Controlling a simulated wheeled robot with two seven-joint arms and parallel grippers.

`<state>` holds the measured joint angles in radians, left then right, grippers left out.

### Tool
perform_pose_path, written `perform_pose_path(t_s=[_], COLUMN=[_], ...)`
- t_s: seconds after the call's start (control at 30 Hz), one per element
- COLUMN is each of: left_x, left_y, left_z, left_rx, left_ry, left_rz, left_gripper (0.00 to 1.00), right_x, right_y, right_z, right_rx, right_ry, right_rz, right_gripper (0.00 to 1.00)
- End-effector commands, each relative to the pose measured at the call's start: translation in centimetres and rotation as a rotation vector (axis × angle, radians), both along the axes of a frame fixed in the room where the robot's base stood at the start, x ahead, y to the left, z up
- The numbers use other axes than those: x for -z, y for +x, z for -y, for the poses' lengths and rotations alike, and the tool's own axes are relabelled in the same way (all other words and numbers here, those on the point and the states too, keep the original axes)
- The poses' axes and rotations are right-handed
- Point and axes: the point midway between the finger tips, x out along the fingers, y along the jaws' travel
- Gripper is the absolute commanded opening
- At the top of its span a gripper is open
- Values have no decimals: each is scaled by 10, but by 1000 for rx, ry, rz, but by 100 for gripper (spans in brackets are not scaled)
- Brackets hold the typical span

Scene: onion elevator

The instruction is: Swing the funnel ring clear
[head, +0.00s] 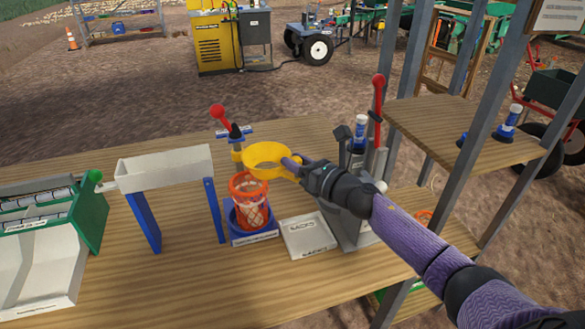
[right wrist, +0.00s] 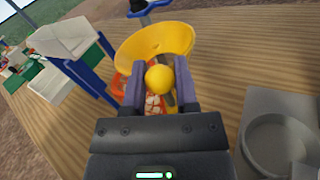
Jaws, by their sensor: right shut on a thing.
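The yellow funnel ring (head: 268,156) sits above the orange mesh basket (head: 251,202), which stands in a blue base on the wooden table. The ring is attached near a post with a red-knobbed lever behind it. My right gripper (head: 292,163) is at the ring's right side. In the right wrist view its two fingers (right wrist: 160,85) are closed on a round yellow knob (right wrist: 160,79), with the yellow ring (right wrist: 155,45) just beyond. The basket shows partly beneath the ring in that view. My left gripper is in neither view.
A white chute (head: 165,167) on blue legs stands left of the basket. A green and white machine (head: 50,235) is at the far left. A white labelled plate (head: 307,236) and a grey lever press (head: 352,225) stand right. Grey shelf posts rise at the right.

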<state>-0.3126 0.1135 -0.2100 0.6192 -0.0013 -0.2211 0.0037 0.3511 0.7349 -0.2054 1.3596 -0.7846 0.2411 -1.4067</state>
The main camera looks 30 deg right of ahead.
Motion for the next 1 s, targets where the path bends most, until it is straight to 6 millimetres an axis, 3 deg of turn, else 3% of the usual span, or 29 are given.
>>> perform_pose_path(t_s=[0.37,0.4,0.53,0.83,1.0], left_x=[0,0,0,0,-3], left_y=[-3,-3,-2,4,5], left_z=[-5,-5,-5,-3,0], left_rx=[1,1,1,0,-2], left_ry=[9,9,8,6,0], left_rz=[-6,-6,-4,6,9], left_gripper=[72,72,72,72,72], right_x=[1,1,0,0,0], right_y=[0,0,0,-1,-23], right_z=[0,0,0,1,6], right_rx=[-4,-4,-3,-3,-4], right_ry=[-1,-1,0,0,-1], right_rz=[-2,-2,-1,0,-3], right_gripper=[0,43,70,70,70])
